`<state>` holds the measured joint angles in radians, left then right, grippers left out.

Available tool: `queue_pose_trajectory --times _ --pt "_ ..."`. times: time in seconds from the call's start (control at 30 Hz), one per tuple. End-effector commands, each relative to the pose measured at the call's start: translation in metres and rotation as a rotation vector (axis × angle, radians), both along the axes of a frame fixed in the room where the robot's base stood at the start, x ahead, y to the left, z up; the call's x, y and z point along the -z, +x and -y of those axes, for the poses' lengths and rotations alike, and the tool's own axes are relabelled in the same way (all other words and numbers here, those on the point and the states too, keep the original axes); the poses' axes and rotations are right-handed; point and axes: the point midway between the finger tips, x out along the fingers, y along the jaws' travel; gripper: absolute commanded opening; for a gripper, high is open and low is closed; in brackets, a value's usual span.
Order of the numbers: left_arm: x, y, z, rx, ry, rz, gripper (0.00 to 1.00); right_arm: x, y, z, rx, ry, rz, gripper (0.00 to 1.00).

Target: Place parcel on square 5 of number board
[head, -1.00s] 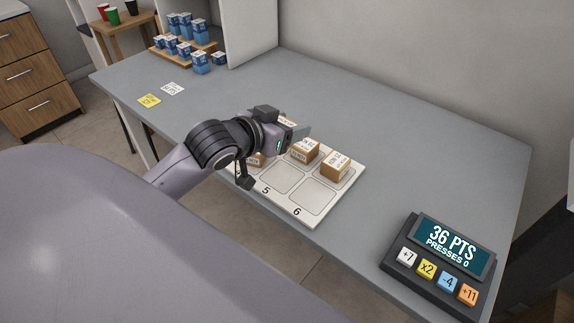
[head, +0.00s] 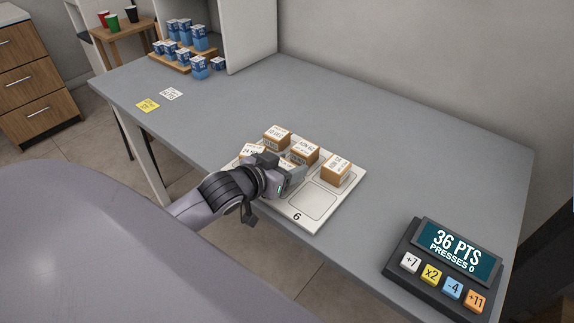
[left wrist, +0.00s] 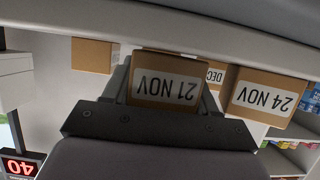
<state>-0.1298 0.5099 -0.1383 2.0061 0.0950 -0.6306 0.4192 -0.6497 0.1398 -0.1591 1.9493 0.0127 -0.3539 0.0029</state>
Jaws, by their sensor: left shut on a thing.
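My left gripper (head: 293,178) is shut on a small brown parcel labelled 21 NOV (left wrist: 165,88), seen upside down in the left wrist view. In the head view it is low over square 5 of the white number board (head: 318,223), covering that square and its numeral. I cannot tell whether the held parcel touches the board. Other parcels stand on the board: one at the back left (head: 277,136), one in the back middle (head: 305,151), one at the back right (head: 337,169), and one left of my gripper (head: 251,151), labelled 24 NOV in the wrist view (left wrist: 265,98). My right gripper is out of view.
Square 6 (head: 313,201) is empty. A keypad (head: 444,262) reading 36 PTS stands at the counter's right front. Blue-and-white cartons (head: 199,67) and a wooden rack are at the back left. A yellow card (head: 147,105) and a white card (head: 171,93) lie flat. The counter's middle is clear.

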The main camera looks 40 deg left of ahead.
Motion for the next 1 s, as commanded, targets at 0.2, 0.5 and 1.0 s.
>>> queue_pose_trajectory --times 0.2,0.5,1.0 --pt "0.003 0.0 0.0 0.0 0.0 0.0 0.68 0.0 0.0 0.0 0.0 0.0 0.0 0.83" --pt "-0.001 0.0 0.0 0.0 0.001 0.001 0.68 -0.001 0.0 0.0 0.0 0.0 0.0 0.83" --pt "-0.026 -0.063 -0.005 0.0 0.0 -0.003 0.68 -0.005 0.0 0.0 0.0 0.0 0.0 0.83"
